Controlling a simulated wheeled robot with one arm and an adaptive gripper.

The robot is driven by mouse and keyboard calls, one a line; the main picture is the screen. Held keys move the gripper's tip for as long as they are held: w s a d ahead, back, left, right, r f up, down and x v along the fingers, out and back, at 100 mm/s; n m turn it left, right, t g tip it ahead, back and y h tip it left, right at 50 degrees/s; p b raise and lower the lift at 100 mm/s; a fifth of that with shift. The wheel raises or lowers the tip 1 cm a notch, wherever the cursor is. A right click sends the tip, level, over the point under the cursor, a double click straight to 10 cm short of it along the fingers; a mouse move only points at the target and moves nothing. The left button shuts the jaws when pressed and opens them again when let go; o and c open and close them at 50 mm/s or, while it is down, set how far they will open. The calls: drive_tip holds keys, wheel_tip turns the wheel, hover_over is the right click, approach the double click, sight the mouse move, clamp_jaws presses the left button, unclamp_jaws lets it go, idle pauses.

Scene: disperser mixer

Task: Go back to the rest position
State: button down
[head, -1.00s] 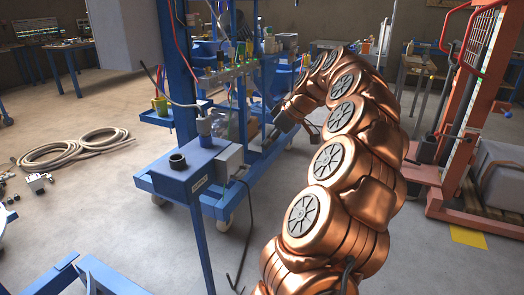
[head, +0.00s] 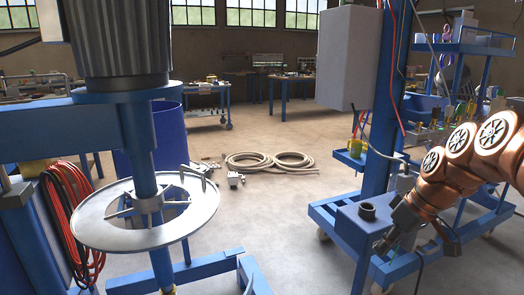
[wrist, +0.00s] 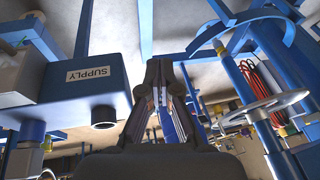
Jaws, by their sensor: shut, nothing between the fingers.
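My gripper (head: 383,247) is at the right in the head view, at the end of my copper arm, low in front of a blue pump box (head: 345,226). In the wrist view my gripper (wrist: 160,68) has its dark fingers together and holds nothing. The disperser mixer stands at the left in the head view, with a dark motor (head: 118,45), a blue shaft (head: 136,140) and a pale metal ring (head: 100,237). The ring also shows at the right in the wrist view (wrist: 262,108). My gripper is well apart from the mixer.
A blue cart (head: 332,215) with a tall post (head: 378,100) is close to my arm. A blue box marked SUPPLY (wrist: 85,75) is left of the fingers in the wrist view. A coiled hose (head: 270,162) lies on the floor. The middle floor is largely clear.

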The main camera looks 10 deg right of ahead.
drive_tip(key=s+a+f+g+h, duration=0.1)
drive_tip(key=s+a+f+g, duration=0.15)
drive_tip(key=s+a, duration=0.3)
drive_tip(key=s+a+f+g, duration=0.1)
drive_tip(key=s+a+f, duration=0.2)
drive_tip(key=s+a, duration=0.25)
drive_tip(key=s+a+f+m+g+h, duration=0.1)
drive_tip(key=s+a+f+m, duration=0.1)
drive_tip(key=s+f, duration=0.35)
drive_tip(key=s+a+f+m+g+h, duration=0.1)
drive_tip(key=s+f+m, duration=0.1)
drive_tip(key=s, duration=0.7)
drive_tip(key=s+p+v, duration=0.2)
drive_tip(key=p+v, duration=0.8)
drive_tip(key=s+r+p+v, duration=0.1)
drive_tip(key=s+p+v, duration=0.2)
drive_tip(key=p+v, duration=0.7)
drive_tip(key=shift+a+r+t, duration=0.35)
drive_tip(key=shift+r+t, duration=0.1)
drive_tip(key=shift+r, duration=0.25)
